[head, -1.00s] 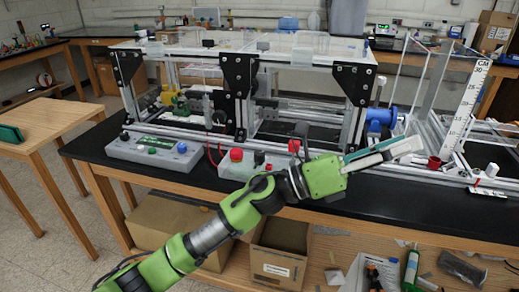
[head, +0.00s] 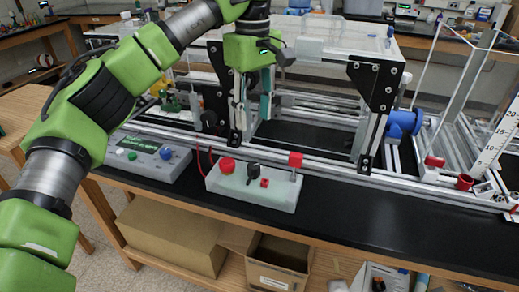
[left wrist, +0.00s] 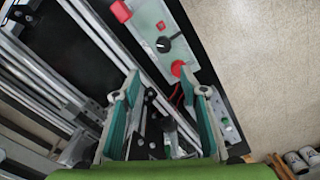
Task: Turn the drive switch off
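A pale control box (head: 240,196) sits on the front of the black bench top. Which one is the drive switch I cannot tell for sure; no label is readable. My left gripper (head: 253,102) points down above and behind the box, open and empty. In the left wrist view the gripper (left wrist: 166,105) has its fingers wide apart, and the black knob (left wrist: 166,43) lies beyond them. My right gripper is out of view.
A grey console (head: 150,152) with green and blue knobs stands left of the box. The extrusion frame (head: 375,100) with black brackets rises behind it. A blue part (head: 403,123) is at right. The bench front right of the box is clear.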

